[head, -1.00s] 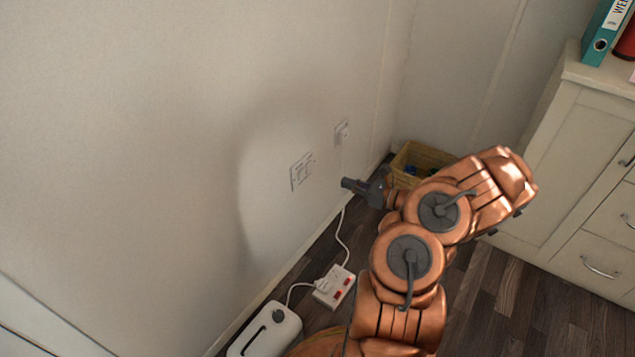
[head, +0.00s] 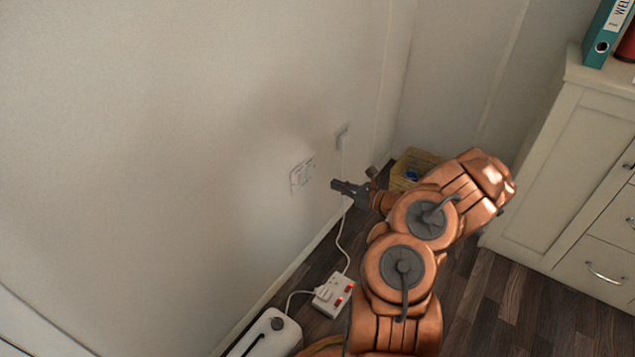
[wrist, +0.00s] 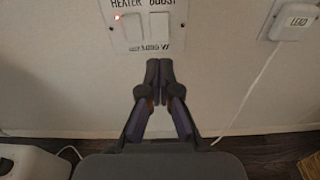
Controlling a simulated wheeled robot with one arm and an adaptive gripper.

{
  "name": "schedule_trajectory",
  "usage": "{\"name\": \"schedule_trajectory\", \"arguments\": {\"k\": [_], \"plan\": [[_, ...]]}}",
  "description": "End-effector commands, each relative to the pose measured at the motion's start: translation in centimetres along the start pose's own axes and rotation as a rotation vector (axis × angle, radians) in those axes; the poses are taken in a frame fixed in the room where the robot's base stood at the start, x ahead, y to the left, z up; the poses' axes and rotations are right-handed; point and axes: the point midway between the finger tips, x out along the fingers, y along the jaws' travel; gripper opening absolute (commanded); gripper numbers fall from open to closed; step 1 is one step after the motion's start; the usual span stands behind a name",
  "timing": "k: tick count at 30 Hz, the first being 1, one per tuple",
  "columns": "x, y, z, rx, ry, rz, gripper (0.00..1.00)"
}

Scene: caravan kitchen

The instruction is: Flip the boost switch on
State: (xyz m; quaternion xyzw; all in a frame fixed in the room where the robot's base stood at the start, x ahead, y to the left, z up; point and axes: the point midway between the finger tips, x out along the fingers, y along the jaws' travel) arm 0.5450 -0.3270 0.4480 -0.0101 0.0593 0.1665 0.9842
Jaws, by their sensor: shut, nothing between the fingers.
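The switch plate (head: 302,174) is on the left wall in the head view. In the wrist view two rockers show side by side near the top edge. The left one (wrist: 129,27), under the label HEATER, has a small lit red spot by it. The boost switch (wrist: 159,26), under the label BOOST, is on the right; I see no lit spot by it. My gripper (head: 334,184) is shut and empty, just right of the plate in the head view. In the wrist view its fingertips (wrist: 159,62) are just below the boost switch; contact cannot be told.
A socket labelled LEAD (wrist: 298,21) with a plugged white cable is right of the plate. A power strip (head: 333,294) and a white container (head: 268,333) are on the floor. A yellow basket (head: 425,158) stands in the corner; white drawers (head: 575,190) stand at right.

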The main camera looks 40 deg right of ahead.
Motion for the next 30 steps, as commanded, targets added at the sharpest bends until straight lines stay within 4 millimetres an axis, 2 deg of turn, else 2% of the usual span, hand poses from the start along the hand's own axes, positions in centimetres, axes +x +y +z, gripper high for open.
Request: {"name": "schedule_trajectory", "arguments": {"k": [6, 13, 19, 30], "plan": [[4.0, 0.2, -0.3, -0.002, 0.002, 0.005, 0.0], [6.9, 0.1, -0.3, -0.001, 0.002, 0.003, 0.0], [7.9, 0.0, -0.1, 0.0, 0.002, 0.0, 0.0], [8.0, 0.0, -0.1, 0.001, 0.0, 0.0, 0.0]]}}
